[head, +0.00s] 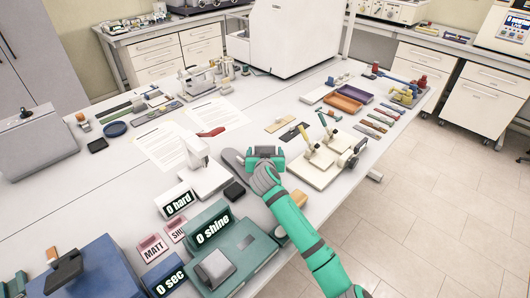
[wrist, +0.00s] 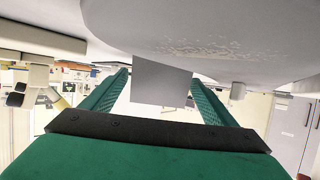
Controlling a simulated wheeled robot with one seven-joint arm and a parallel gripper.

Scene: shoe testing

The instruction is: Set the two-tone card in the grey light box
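My gripper (head: 265,153) is out over the middle of the table. In the wrist view its green fingers (wrist: 161,76) are wide apart. A plain grey square (wrist: 160,83) shows between the fingertips; I cannot tell whether it touches them. A large grey scuffed surface (wrist: 225,35) is close by, across the top of the wrist view. In the head view a grey flat elongated thing (head: 232,161) lies just left of my gripper. A grey box-like unit (head: 35,142) stands at the table's left; I cannot tell whether it is the light box. I cannot make out the two-tone card for certain.
A pale fixture with levers (head: 322,165) stands close right of my gripper. A white stand (head: 203,175) is to its left. Labelled blocks (head: 211,230) and a green device (head: 232,258) are in front. Paper sheets (head: 160,143) lie left; orange (head: 343,103) and purple trays lie right.

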